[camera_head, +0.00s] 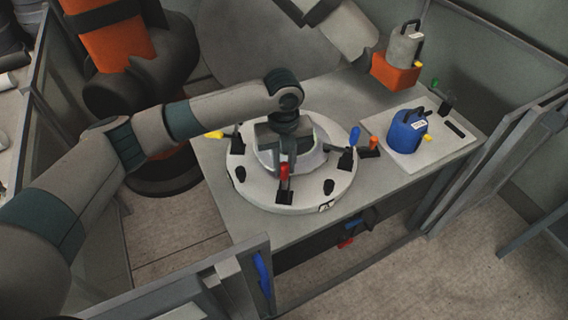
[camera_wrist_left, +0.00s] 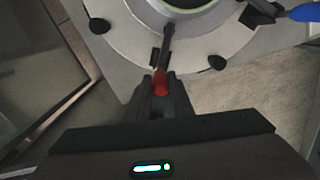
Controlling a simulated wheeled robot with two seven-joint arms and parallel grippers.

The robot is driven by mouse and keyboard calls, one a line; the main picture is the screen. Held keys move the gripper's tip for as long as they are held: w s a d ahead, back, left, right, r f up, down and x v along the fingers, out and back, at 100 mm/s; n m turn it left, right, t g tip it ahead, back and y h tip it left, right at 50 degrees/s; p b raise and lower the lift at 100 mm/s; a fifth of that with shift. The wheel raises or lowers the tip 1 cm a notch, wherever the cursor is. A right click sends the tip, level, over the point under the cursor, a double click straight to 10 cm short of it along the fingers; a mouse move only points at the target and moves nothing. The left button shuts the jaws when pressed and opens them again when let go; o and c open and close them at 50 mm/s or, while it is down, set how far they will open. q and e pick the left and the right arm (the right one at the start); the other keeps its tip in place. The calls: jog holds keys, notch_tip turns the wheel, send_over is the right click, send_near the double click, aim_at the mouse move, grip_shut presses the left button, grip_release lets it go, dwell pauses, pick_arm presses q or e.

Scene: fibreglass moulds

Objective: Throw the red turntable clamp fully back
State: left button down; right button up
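The red turntable clamp (camera_head: 284,172) stands at the near side of the round white turntable (camera_head: 245,192), its red handle pointing up. In the left wrist view, its red grip (camera_wrist_left: 160,82) lies between the two fingertips, and a dark bar runs from it toward the turntable's middle. My left gripper (camera_wrist_left: 160,86) reaches down over the turntable, its fingers close together with the red grip filling the gap; it seems shut on it. In the head view my left gripper (camera_head: 285,158) partly hides the turntable's middle. My right gripper is not in view.
A blue-handled clamp (camera_head: 354,136), an orange one (camera_head: 373,142) and a yellow one (camera_head: 214,135) sit around the turntable. A blue pot (camera_head: 405,135) stands on a pale plate at the right; a grey pot on an orange block (camera_head: 393,73) is behind. The table's front strip is clear.

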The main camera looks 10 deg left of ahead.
pick_arm(q)
jog(key=shift+s, duration=0.1)
jog(key=shift+s+t, duration=0.45)
jog(key=shift+t, duration=0.25)
jog(key=shift+s+f+t+p, duration=0.25)
jog(key=shift+s+t+p, duration=0.05)
jog(key=shift+s+t, duration=0.6)
jog(key=shift+s+f+t+b, duration=0.4)
jog(key=shift+s+t, duration=0.3)
jog(key=shift+t, duration=0.25)
jog(key=shift+s+f+t+b, duration=0.3)
jog(key=shift+s+t, duration=0.35)
jog(key=shift+t, duration=0.3)
jog(key=shift+a, duration=0.1)
